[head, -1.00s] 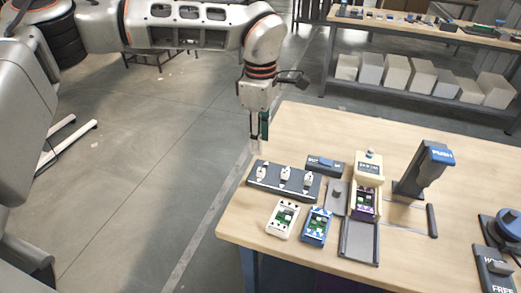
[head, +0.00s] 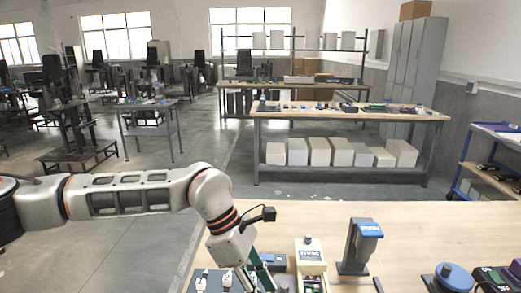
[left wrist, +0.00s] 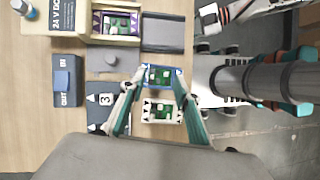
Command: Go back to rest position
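My left gripper (head: 264,276) hangs over the near work table (head: 430,225) at the lower middle of the head view, pointing down. In the left wrist view its two teal-and-white fingers (left wrist: 156,84) are spread apart with nothing held between them. Below and between them lie a blue-framed green circuit board unit (left wrist: 160,77) and a white-framed one (left wrist: 162,111). I cannot tell the exact height of the fingertips above them. My right gripper is in neither view.
On the table are a cream tester box (head: 309,256), a dark press with a blue top (head: 362,245), a blue round knob device (head: 450,277) and a dark switch box (left wrist: 66,80). A back table (head: 350,115) with pale bins below stands beyond open floor.

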